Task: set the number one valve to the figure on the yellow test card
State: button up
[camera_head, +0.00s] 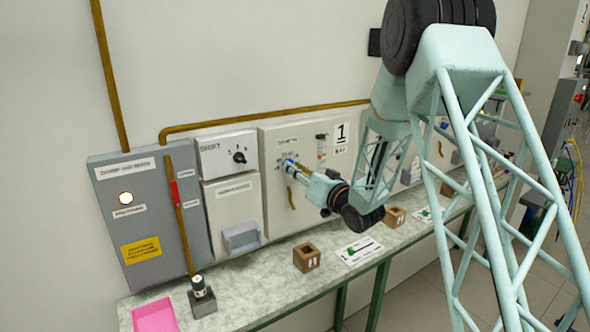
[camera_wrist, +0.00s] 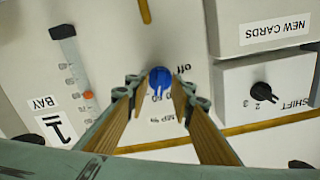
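The blue valve knob (camera_wrist: 160,80) is on the pale panel marked with a big 1 and BAY, its dial printed with "off" and small figures. In the wrist view it appears upside down. My gripper (camera_wrist: 158,84) is open, with one finger on each side of the knob and visible gaps; I cannot tell how deep the tips reach. In the head view my gripper (camera_head: 291,164) is at this panel (camera_head: 276,215), covering part of the dial. A yellow card (camera_head: 141,250) is on the grey cabinet at the left; its writing is too small to read.
A SHIFT knob (camera_head: 239,157) is left of the panel, above a grey tray (camera_head: 241,237). The panel also has a slider with an orange marker (camera_wrist: 88,95).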

jog(key=shift+c, duration=0.6)
grip_shut()
jog(key=shift+f+n+b, duration=0.1)
jog(key=shift+n+b, duration=1.2)
jog(key=shift+b, duration=1.45)
jog(key=n+b, duration=0.2)
jog(key=b, duration=0.2)
jog(key=n+b, duration=0.2)
jog(key=b, duration=0.1)
jog(key=shift+n+b, duration=0.3)
jog(key=shift+b, duration=0.1)
jog(key=shift+n+b, duration=0.4)
jog(key=shift+b, duration=0.1)
jog(key=shift+o, duration=0.6)
grip_release()
